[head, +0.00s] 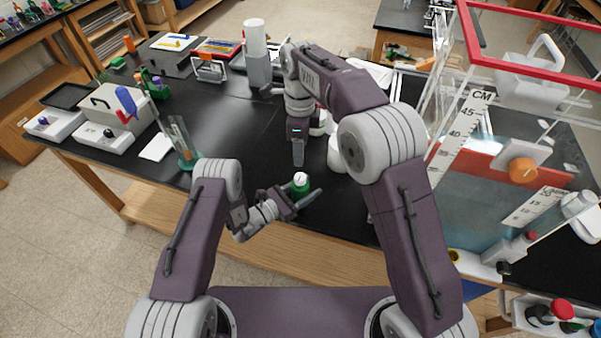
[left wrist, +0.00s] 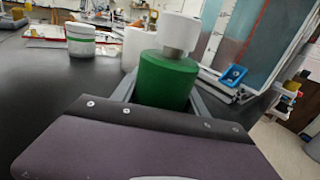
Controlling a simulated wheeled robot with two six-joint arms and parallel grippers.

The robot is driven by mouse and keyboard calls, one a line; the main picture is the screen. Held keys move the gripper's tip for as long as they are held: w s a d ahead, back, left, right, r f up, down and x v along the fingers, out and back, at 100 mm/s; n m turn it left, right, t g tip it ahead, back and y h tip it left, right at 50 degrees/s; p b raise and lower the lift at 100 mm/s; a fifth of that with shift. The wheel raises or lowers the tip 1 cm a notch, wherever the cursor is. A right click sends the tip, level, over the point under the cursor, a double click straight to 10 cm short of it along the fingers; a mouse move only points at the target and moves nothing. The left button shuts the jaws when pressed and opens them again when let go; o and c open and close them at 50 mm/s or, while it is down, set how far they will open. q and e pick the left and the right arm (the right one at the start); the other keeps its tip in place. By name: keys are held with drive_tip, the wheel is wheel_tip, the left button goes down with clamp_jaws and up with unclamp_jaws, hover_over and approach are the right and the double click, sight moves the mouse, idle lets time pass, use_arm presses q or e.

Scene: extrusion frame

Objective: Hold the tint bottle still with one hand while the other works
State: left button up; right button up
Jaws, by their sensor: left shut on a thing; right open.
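The tint bottle (head: 301,186) is a small green bottle with a white top, upright near the front edge of the black table. In the left wrist view the green bottle (left wrist: 166,82) stands between the fingers, with a grey neck below its white top (left wrist: 178,32). My left gripper (head: 302,194) is shut on its green body. My right gripper (head: 298,158) points down just behind and above the bottle, apart from it. It is open and empty, its fingers seen nearly edge-on.
A white container (head: 337,154) stands right of my right gripper, partly hidden by my arm. A jar with a green band (left wrist: 80,42) shows in the left wrist view. A clear tank with a red rim (head: 525,68) stands at right.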

sight(300, 176)
wheel_tip(300, 176, down, 11)
idle(0.3)
clamp_jaws()
